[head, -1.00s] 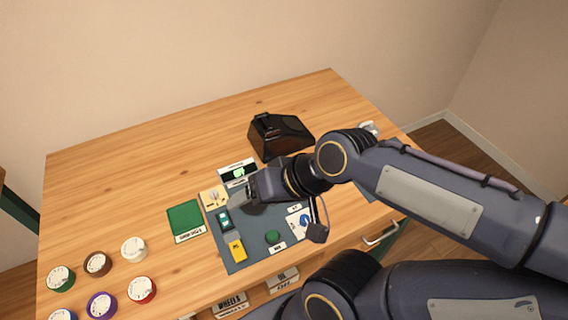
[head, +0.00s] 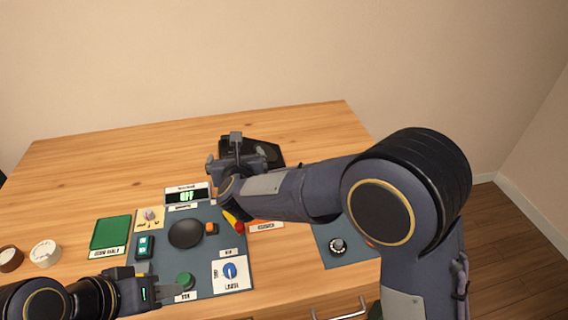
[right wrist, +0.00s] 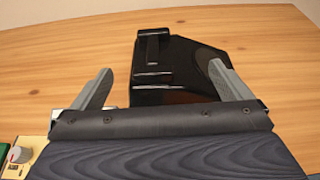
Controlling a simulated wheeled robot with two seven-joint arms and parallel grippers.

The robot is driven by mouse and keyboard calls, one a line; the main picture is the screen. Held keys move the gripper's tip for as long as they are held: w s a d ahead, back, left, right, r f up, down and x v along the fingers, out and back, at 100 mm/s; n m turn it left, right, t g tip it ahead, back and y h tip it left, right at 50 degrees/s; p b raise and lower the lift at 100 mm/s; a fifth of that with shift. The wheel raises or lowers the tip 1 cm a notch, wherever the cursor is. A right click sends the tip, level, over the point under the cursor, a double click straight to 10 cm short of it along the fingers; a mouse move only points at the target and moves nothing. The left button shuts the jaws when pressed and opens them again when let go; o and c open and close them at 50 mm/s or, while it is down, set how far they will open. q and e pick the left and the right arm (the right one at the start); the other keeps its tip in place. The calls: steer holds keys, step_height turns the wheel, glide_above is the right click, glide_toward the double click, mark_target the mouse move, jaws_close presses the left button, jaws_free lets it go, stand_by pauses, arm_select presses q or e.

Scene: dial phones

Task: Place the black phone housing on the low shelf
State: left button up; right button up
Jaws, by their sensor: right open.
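The black phone housing (head: 266,151) is a glossy wedge standing on the wooden tabletop, partly hidden by my right gripper in the head view. In the right wrist view the housing (right wrist: 183,72) lies ahead, between the two grey fingers. My right gripper (head: 236,146) is at the housing's left side; its fingers (right wrist: 160,80) are spread wide, with no grip on it visible. My left gripper (head: 172,290) is empty-looking near the mat's front left edge; its finger gap is unclear. I cannot make out the low shelf.
A grey-blue mat (head: 210,268) holds a black disc (head: 186,234), a green button (head: 185,280), a blue dial and a small display (head: 187,195). A green pad (head: 110,233) lies left of it. Another mat with a knob (head: 337,246) is at right. The back left tabletop is clear.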

steer(key=shift+w+f, duration=0.2)
steer(key=shift+w, duration=0.1)
steer(key=x, duration=0.2)
steer(key=p+x, duration=0.1)
steer(key=x, duration=0.1)
steer(key=p+x, duration=0.1)
steer(key=x, duration=0.1)
steer(key=shift+w+a+r, duration=0.25)
steer(key=shift+w+a, duration=0.05)
steer(key=shift+w+f, duration=0.1)
steer(key=shift+w, duration=0.2)
steer(key=shift+c, duration=0.2)
